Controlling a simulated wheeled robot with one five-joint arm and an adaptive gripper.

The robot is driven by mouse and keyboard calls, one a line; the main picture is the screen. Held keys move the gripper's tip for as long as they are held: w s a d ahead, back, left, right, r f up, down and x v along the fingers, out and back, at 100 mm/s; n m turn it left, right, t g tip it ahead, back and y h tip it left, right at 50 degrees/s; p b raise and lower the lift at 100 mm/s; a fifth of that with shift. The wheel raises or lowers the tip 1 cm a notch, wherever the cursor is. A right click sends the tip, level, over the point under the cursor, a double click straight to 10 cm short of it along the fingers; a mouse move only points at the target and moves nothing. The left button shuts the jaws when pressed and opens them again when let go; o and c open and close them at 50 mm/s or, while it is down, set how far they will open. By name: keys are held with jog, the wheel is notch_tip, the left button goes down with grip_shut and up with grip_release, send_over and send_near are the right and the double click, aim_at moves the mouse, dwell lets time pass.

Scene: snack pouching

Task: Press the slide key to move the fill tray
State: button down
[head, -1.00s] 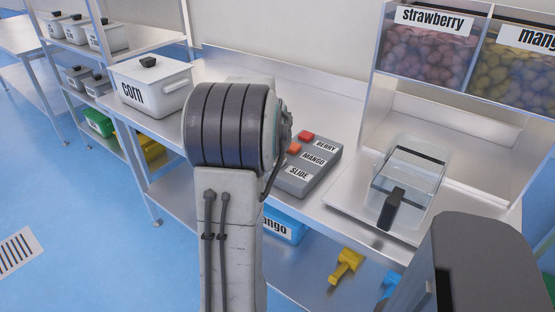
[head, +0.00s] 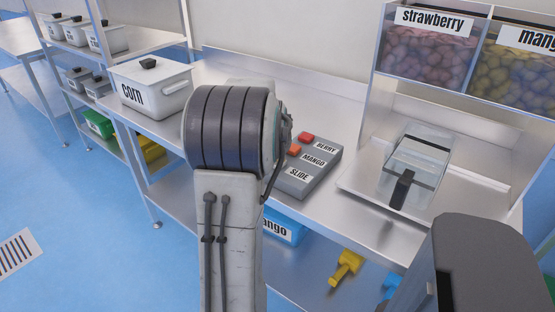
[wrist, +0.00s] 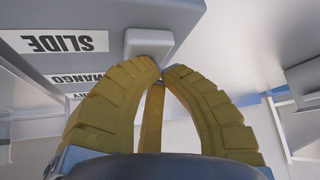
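The grey control panel (head: 311,172) on the counter carries labels BERRY, MANGO and SLIDE. Its slide key is hidden behind my arm in the head view. In the wrist view the pale slide key (wrist: 149,42) sits beside the upside-down SLIDE label. My gripper (wrist: 163,68) has its yellow fingers drawn together at the tips, with nothing seen between them. The fingertips are at the key's edge and appear to touch it. The clear fill tray (head: 416,163) with a black handle (head: 402,190) lies on the metal platform below the bins.
A white corn pot (head: 150,88) stands left on the counter. The strawberry bin (head: 430,55) and mango bin (head: 520,65) are above the tray. A blue mango container (head: 284,231) and a yellow object (head: 345,268) are on the lower shelf.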

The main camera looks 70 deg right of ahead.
jog(key=shift+r+p, duration=0.45)
jog(key=shift+r, duration=0.5)
jog(key=shift+r+p, duration=1.8)
jog(key=shift+r, duration=0.55)
